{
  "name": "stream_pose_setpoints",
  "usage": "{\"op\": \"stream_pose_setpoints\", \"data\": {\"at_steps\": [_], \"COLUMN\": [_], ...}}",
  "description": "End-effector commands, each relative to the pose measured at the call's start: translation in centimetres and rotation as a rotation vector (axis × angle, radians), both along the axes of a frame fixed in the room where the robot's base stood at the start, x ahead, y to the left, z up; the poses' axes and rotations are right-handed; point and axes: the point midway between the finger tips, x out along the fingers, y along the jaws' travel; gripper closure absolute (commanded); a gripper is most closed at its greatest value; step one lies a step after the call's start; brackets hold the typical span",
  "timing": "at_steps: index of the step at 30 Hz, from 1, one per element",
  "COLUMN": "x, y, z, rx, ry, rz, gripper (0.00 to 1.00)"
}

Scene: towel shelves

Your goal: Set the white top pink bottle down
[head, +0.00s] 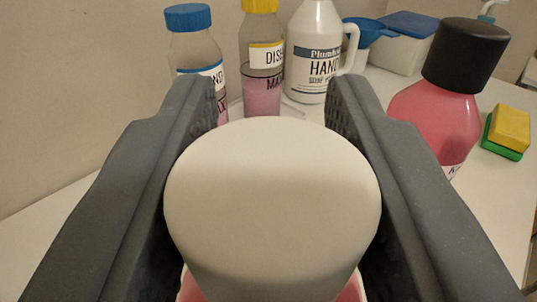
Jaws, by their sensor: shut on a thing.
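The white top pink bottle (272,200) fills the middle of the head view, seen from above. Its large white cap faces me, and a little pink shows below it at the bottom edge. My gripper (272,105) is shut on it, one dark grey finger on each side of the cap. The lower part of the bottle is hidden, so I cannot tell whether it touches the white surface (505,200).
Behind stand a blue-capped bottle (195,45), a yellow-capped bottle (262,55) and a white jug (312,50). A black-capped pink bottle (435,110) stands close right of my gripper.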

Motion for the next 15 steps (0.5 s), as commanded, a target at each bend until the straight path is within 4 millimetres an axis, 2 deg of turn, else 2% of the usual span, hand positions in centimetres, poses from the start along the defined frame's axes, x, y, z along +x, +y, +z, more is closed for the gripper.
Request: {"op": "stream_pose_setpoints", "data": {"at_steps": [5, 6, 8, 15], "x": [-0.01, -0.01, -0.02, -0.03], "y": [0.03, 0.02, 0.03, 0.02], "z": [-0.13, -0.21, -0.16, -0.19], "rx": [0.000, 0.000, 0.000, -0.001], "ry": [-0.001, 0.000, 0.000, 0.001], "rz": [0.000, 0.000, 0.000, 0.000], "gripper": [1.00, 0.65, 0.48, 0.46]}}
